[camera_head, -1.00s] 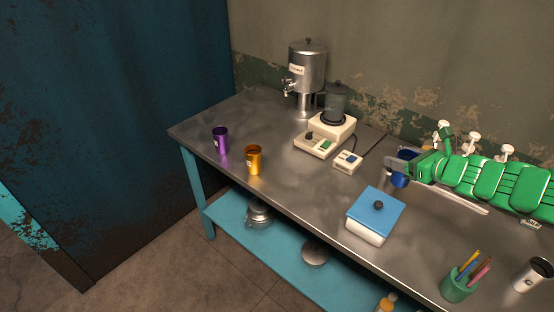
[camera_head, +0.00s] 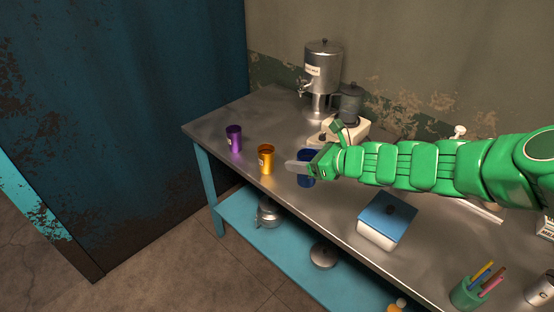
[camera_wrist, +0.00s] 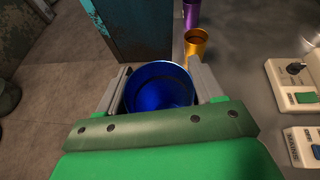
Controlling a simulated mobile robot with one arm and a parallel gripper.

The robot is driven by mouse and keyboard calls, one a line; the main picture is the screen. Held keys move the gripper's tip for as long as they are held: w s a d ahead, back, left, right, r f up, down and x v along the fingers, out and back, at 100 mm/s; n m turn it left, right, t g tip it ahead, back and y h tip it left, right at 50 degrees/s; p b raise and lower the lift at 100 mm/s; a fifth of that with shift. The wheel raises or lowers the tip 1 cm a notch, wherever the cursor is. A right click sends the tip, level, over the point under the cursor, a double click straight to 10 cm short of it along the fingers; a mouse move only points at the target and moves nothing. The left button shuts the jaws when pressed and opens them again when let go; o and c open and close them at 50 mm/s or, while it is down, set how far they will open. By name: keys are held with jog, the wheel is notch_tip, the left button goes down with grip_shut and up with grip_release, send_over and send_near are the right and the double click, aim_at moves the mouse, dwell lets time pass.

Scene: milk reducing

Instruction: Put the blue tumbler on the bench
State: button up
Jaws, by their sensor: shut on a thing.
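The blue tumbler (camera_head: 306,169) is between the fingers of my gripper (camera_head: 303,166), over the front part of the metal-topped bench (camera_head: 270,202). In the wrist view the blue tumbler (camera_wrist: 160,92) shows its open mouth, with one finger of my gripper (camera_wrist: 160,88) on each side, shut on it. The tumbler looks upright. Whether its base touches the bench top is hard to tell. My wrist and fingers hide part of it in the head view.
A gold tumbler (camera_head: 266,159) stands just left of my gripper, with a purple tumbler (camera_head: 234,139) farther left. A cream hotplate (camera_head: 352,131) and a steel urn (camera_head: 322,72) stand behind. A blue-lidded box (camera_head: 387,219) is to the right, near the front edge.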

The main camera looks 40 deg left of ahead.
jog(key=shift+n+g, duration=0.3)
jog(key=shift+g, duration=0.1)
jog(key=w+a+f, duration=0.2)
jog(key=a+f, duration=0.1)
jog(key=a, duration=0.1)
jog(key=w+a+f, duration=0.1)
jog(key=a+f, duration=0.3)
jog(key=w+a+f, duration=0.2)
jog(key=a+f, duration=0.1)
jog(key=a, duration=0.2)
jog(key=shift+w+a+f, duration=0.1)
jog(key=shift+w+f, duration=0.15)
jog(key=shift+w, duration=0.1)
jog(key=shift+f, duration=1.25)
jog(key=shift+f, duration=0.15)
jog(key=o, duration=1.1)
jog(key=shift+c, duration=0.2)
